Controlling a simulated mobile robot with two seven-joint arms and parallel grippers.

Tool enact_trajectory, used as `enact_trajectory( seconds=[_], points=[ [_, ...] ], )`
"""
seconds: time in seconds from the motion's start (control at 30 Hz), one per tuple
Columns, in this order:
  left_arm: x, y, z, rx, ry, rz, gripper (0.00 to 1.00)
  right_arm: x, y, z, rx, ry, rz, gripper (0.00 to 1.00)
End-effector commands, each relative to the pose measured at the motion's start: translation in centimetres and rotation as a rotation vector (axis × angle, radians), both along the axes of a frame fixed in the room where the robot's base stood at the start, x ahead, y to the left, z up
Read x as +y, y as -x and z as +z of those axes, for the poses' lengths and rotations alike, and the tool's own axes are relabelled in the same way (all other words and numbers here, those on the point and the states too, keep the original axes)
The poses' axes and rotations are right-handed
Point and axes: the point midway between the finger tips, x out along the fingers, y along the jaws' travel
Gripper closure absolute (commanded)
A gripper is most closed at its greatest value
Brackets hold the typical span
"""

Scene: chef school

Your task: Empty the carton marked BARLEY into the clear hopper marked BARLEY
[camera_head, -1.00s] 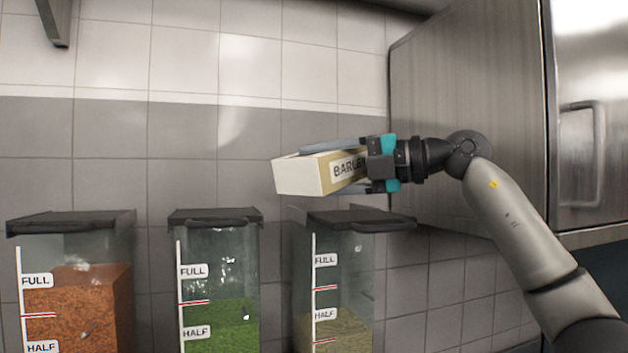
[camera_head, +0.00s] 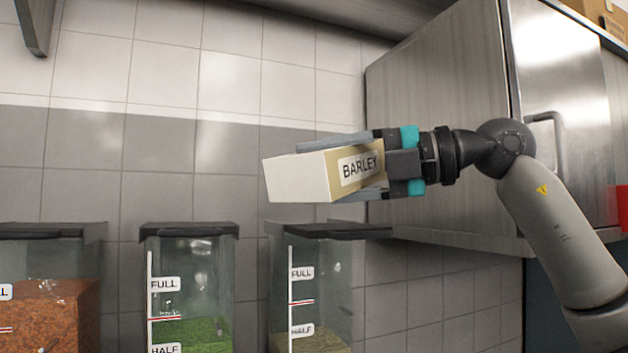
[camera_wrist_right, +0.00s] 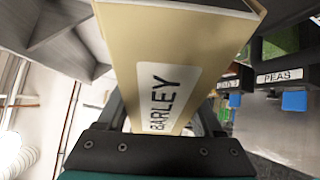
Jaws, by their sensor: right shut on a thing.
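The cream-and-tan carton marked BARLEY (camera_head: 298,178) lies on its side in my right gripper (camera_head: 318,172), its pale end facing left. The fingers are shut along its sides. The carton is above and apart from the right-hand clear hopper (camera_head: 340,280), which holds beige grain below its HALF mark. This hopper has a dark top (camera_head: 330,231); I cannot tell whether it is open. Its name label is not visible in the head view. In the right wrist view the carton's BARLEY label (camera_wrist_right: 166,98) shows large. My left gripper is not in view.
A hopper with green contents (camera_head: 205,275) and one with orange-brown contents (camera_head: 50,310) stand to the left. The wrist view shows a PEAS label (camera_wrist_right: 280,76). A steel cabinet (camera_head: 440,110) hangs behind my right arm. A tiled wall is behind.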

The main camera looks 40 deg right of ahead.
Motion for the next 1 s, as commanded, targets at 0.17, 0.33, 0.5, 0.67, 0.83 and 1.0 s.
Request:
enact_trajectory(
  seconds=[0.17, 0.33, 0.5, 0.67, 0.83, 1.0],
  points=[
    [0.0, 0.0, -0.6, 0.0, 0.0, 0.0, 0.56, 0.4, 1.8, 0.0, -0.004, 0.005, -0.001, 1.0],
    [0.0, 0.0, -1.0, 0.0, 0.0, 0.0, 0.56, 0.8, 3.5, 0.1, -0.006, 0.008, -0.002, 1.0],
    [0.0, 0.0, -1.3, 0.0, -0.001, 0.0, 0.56, 1.2, 5.1, 0.1, -0.006, 0.012, -0.001, 1.0],
    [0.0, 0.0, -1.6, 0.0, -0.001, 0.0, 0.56, 1.6, 6.7, 0.1, -0.006, 0.016, -0.002, 1.0],
    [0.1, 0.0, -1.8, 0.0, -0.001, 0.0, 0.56, 2.0, 8.3, 0.2, -0.009, 0.019, -0.001, 1.0],
    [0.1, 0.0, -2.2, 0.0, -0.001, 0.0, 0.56, 1.9, 9.4, -0.8, -0.032, 0.12, -0.002, 1.0]
  ],
)
